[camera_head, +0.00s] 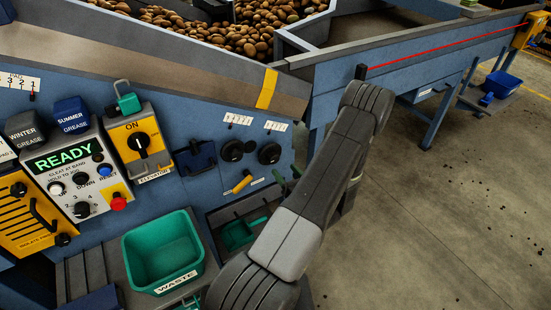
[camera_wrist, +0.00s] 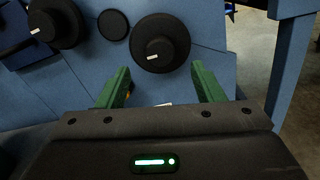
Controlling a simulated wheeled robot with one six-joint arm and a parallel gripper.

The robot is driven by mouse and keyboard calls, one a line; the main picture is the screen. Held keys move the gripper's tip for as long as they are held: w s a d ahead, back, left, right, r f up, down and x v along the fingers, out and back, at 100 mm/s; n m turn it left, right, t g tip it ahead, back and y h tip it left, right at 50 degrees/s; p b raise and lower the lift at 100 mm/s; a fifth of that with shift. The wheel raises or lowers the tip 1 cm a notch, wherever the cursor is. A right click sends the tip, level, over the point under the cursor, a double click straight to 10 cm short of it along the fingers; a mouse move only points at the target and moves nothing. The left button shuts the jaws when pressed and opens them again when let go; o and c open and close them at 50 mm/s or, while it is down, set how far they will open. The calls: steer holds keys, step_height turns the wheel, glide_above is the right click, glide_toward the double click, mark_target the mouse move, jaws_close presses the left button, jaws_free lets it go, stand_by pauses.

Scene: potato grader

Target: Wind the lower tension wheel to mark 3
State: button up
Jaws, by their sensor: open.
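Two black tension wheels sit side by side on the blue panel, a left wheel (camera_head: 232,151) and a right wheel (camera_head: 269,153). I cannot read which is the lower one. In the wrist view the left wheel (camera_wrist: 57,25) and right wheel (camera_wrist: 161,43) each carry a short white mark. White scale plates, a left one (camera_head: 238,119) and a right one (camera_head: 276,126), are above them, too small to read. My gripper (camera_wrist: 161,73) is open and empty, its green fingers apart, in front of the panel and roughly in line with the right wheel. It also shows beside the panel (camera_head: 286,181).
A yellow handle (camera_head: 242,183) is below the wheels. A dark blue bracket (camera_head: 195,158) is left of them. A green waste bin (camera_head: 162,250) and control box (camera_head: 77,172) are further left. The panel's right edge is close to my arm, with open floor (camera_head: 430,220) beyond.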

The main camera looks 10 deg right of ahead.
mark_target(275, 160)
steer(key=p+x, duration=0.1)
steer(key=x, duration=0.6)
steer(key=shift+w, duration=0.15)
steer(key=c, duration=1)
steer(key=shift+f+b, duration=0.1)
steer(key=shift+b, duration=0.3)
